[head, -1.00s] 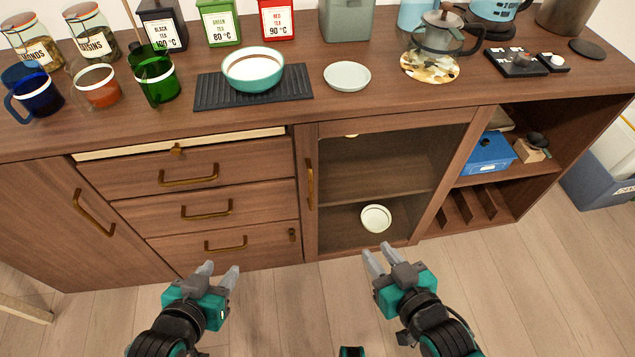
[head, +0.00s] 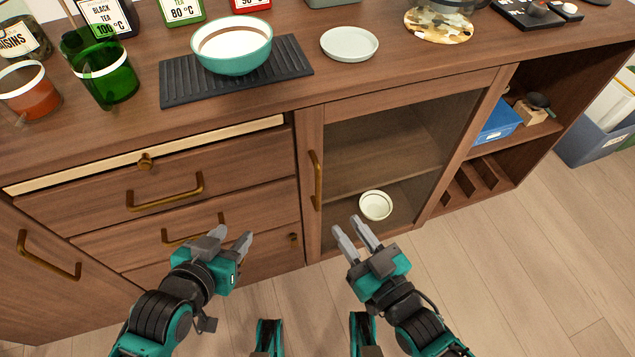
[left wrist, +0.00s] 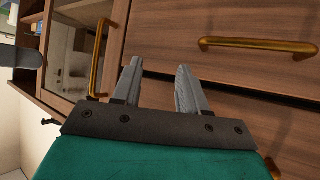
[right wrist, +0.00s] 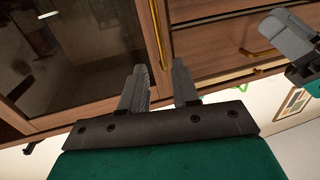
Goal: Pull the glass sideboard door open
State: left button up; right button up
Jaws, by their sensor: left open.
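The glass door (head: 395,140) of the wooden sideboard is shut, with a wooden frame and a vertical brass handle (head: 316,180) on its left side. The handle also shows in the left wrist view (left wrist: 99,58) and in the right wrist view (right wrist: 159,35). My left gripper (head: 232,238) is open and empty in front of the drawers, left of the handle. My right gripper (head: 355,229) is open and empty, low in front of the glass, right of the handle. Neither gripper touches the door.
A white bowl (head: 376,205) sits behind the glass. A teal bowl (head: 232,45) and a plate (head: 349,44) stand on top. The floor in front is clear.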

aim_at(320, 188)
jog(key=b+x, duration=0.2)
jog(key=x, duration=1)
jog(key=shift+c, duration=0.4)
grip_shut()
